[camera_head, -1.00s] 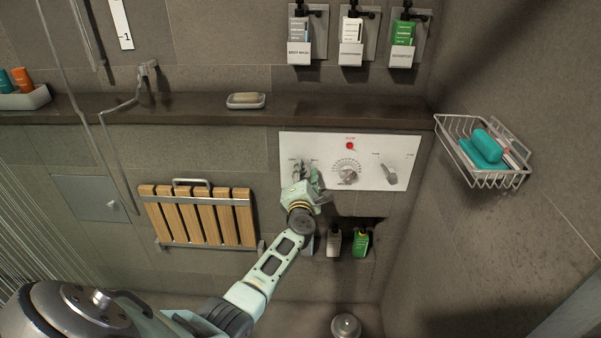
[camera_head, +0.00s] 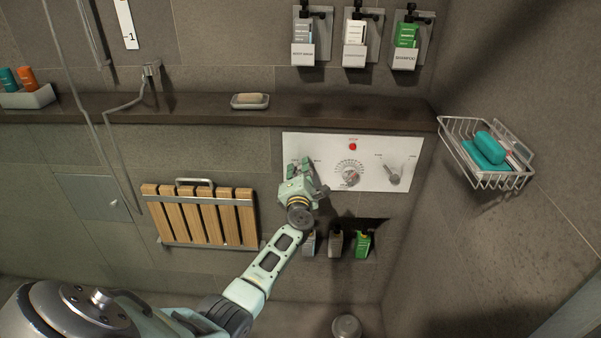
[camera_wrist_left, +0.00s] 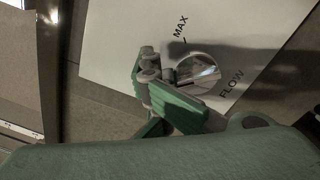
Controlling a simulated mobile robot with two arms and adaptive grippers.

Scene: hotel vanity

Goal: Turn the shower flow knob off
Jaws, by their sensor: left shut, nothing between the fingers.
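The white control panel (camera_head: 400,150) is on the back wall. In the wrist view, the round metal flow knob (camera_wrist_left: 197,72) sits on the panel between the printed words MAX and FLOW. In the head view, my left gripper covers most of the knob's place at the panel's left end. My left gripper (camera_head: 306,168) is shut and empty, with its fingers up at the panel. In the wrist view, its green fingers (camera_wrist_left: 152,68) are beside the knob and overlap its edge; I cannot tell whether they touch. My right gripper is not in view.
The panel also has a central dial (camera_head: 349,174), a right lever knob (camera_head: 394,175) and a red button (camera_head: 352,146). Below are small bottles (camera_head: 362,243) in a niche. A folded wooden seat (camera_head: 203,215) is left; a wire soap basket (camera_head: 490,170) is right.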

